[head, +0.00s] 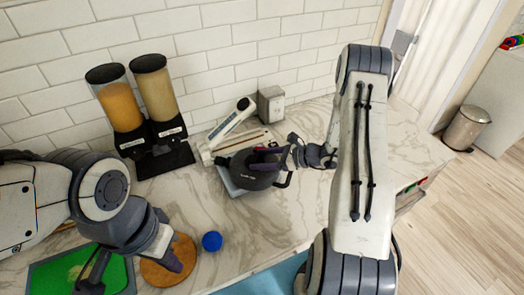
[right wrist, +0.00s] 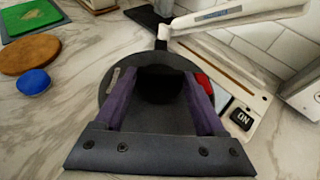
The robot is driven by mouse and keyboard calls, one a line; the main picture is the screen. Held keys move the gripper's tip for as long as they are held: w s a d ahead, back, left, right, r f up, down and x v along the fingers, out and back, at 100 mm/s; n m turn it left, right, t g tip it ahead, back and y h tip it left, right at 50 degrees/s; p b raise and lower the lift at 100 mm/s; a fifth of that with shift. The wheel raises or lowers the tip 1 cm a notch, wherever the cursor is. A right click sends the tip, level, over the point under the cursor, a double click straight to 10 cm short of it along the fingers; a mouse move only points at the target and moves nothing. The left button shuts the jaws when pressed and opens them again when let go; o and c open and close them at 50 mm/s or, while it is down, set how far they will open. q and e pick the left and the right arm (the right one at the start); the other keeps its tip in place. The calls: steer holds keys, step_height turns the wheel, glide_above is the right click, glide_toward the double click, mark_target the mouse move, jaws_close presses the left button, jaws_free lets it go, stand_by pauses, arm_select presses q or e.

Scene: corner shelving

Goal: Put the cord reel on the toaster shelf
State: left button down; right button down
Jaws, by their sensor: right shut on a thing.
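A dark round reel-like thing (head: 246,170), which I take for the cord reel, is at the middle of the counter, over a pale blue-grey edge. My right gripper (head: 268,164) is shut on it. In the right wrist view the reel (right wrist: 125,78) sits between the purple fingers (right wrist: 160,100), with a red part at its right side. I cannot tell whether it touches what is beneath. My left gripper (head: 138,268) appears open and empty, low at the left beside a round wooden board (head: 185,250). I cannot make out a toaster shelf in either view.
A white device with a long arm (head: 232,122) stands behind the reel. A twin food dispenser (head: 150,105) and small grey box (head: 270,104) stand by the tiled wall. Counter right of the box is clear.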

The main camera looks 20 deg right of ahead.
steer(key=shift+w, duration=0.1)
steer(key=shift+f, duration=0.15)
steer(key=shift+c, duration=0.7)
jaws_free()
steer(key=shift+o, duration=0.7)
